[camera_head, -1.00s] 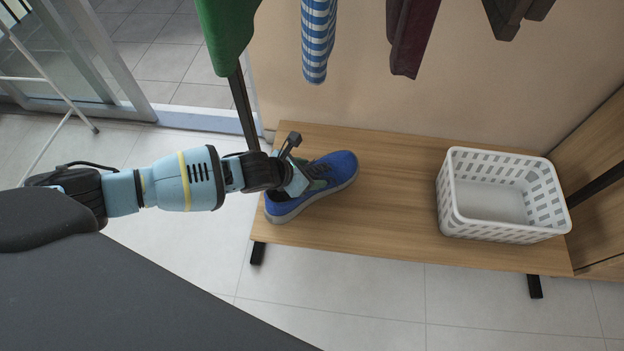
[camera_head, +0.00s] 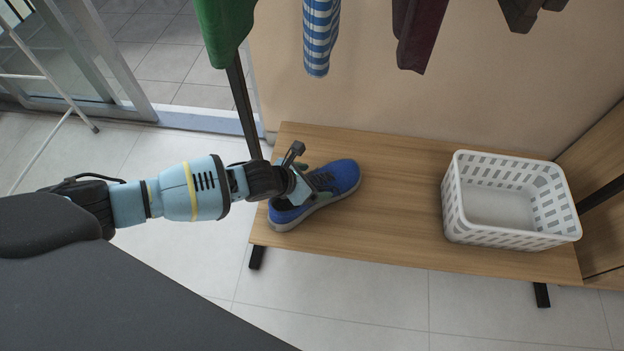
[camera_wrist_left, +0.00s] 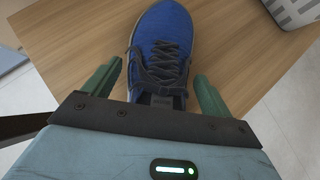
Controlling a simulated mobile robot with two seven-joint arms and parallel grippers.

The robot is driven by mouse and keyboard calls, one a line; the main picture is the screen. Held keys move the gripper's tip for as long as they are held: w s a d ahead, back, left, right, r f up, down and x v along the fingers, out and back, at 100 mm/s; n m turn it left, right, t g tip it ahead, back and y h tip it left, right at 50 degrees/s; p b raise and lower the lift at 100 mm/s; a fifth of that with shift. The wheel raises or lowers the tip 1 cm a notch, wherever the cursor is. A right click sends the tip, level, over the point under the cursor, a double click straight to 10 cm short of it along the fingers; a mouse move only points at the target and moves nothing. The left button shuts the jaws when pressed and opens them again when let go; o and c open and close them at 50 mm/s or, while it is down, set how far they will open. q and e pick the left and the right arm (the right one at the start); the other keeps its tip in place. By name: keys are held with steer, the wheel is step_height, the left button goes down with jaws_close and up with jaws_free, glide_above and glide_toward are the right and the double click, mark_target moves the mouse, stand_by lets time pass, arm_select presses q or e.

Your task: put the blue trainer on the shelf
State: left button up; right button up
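The blue trainer (camera_head: 338,177) rests on the wooden shelf board (camera_head: 390,215), at its left end, with its toe pointing right and slightly away. It has dark laces and a grey sole. My left gripper (camera_head: 308,184) is over the trainer and hides part of its middle. In the left wrist view, the trainer (camera_wrist_left: 160,40) lies between the two green fingers of my left gripper (camera_wrist_left: 159,74). Gaps show on both sides, so the gripper is open around it. The heel is hidden by the gripper body in that view. My right gripper is not in view.
A white slotted basket (camera_head: 508,238) stands at the right end of the board. Green (camera_head: 224,38), striped (camera_head: 320,38) and dark red (camera_head: 417,35) garments hang above. A dark post (camera_head: 243,105) stands behind my left wrist. The middle of the board is clear.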

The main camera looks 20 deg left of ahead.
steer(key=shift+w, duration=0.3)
arm_select(q)
steer(key=shift+s+r, duration=0.15)
steer(key=shift+r, duration=0.05)
steer(key=p+v, duration=0.6)
steer(key=v, duration=0.5)
steer(key=shift+s, duration=0.25)
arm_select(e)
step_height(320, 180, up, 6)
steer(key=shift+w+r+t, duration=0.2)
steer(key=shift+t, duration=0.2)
arm_select(q)
steer(key=shift+a+r, duration=0.1)
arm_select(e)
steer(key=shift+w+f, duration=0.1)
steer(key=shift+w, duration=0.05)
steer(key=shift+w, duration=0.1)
